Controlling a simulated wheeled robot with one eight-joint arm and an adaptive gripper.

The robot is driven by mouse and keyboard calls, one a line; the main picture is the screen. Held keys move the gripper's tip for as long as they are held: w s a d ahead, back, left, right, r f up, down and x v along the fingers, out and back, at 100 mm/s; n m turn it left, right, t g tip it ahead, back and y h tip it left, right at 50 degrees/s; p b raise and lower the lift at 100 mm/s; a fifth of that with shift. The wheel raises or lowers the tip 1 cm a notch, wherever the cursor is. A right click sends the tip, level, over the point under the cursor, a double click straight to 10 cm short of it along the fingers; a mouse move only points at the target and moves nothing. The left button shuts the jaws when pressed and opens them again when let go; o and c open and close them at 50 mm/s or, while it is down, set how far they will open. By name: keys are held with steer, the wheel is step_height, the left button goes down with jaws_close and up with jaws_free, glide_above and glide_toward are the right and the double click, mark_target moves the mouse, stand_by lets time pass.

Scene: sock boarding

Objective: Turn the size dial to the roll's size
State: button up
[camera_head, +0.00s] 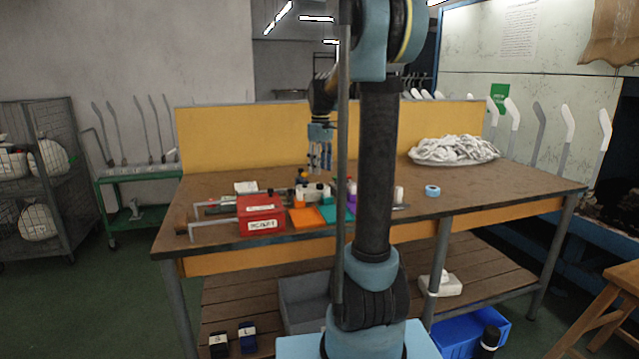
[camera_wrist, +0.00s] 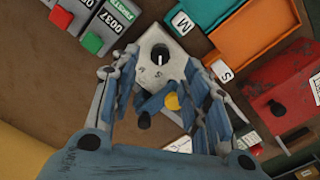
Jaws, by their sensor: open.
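The size dial is a dark round knob (camera_wrist: 160,52) with a white pointer mark, on a pale box (camera_wrist: 176,44) with small letters, of which an S can be made out. In the head view my gripper (camera_head: 320,168) hangs over the workbench, pointing down. A yellow disc (camera_wrist: 172,101) and a dark knob show between the fingers. I cannot tell which object is the roll.
An orange tray (camera_wrist: 255,38) tagged S and a teal one (camera_wrist: 212,8) tagged M lie beside the dial, then a red box (camera_wrist: 283,92). Counters reading 0037 (camera_wrist: 112,20) are on the other side. The workbench (camera_head: 470,185) has a white sock pile (camera_head: 455,150) and a blue ring (camera_head: 432,190).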

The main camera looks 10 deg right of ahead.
mark_target(320, 186)
steer(key=shift+f, duration=3)
steer(key=shift+c, duration=0.4)
jaws_close()
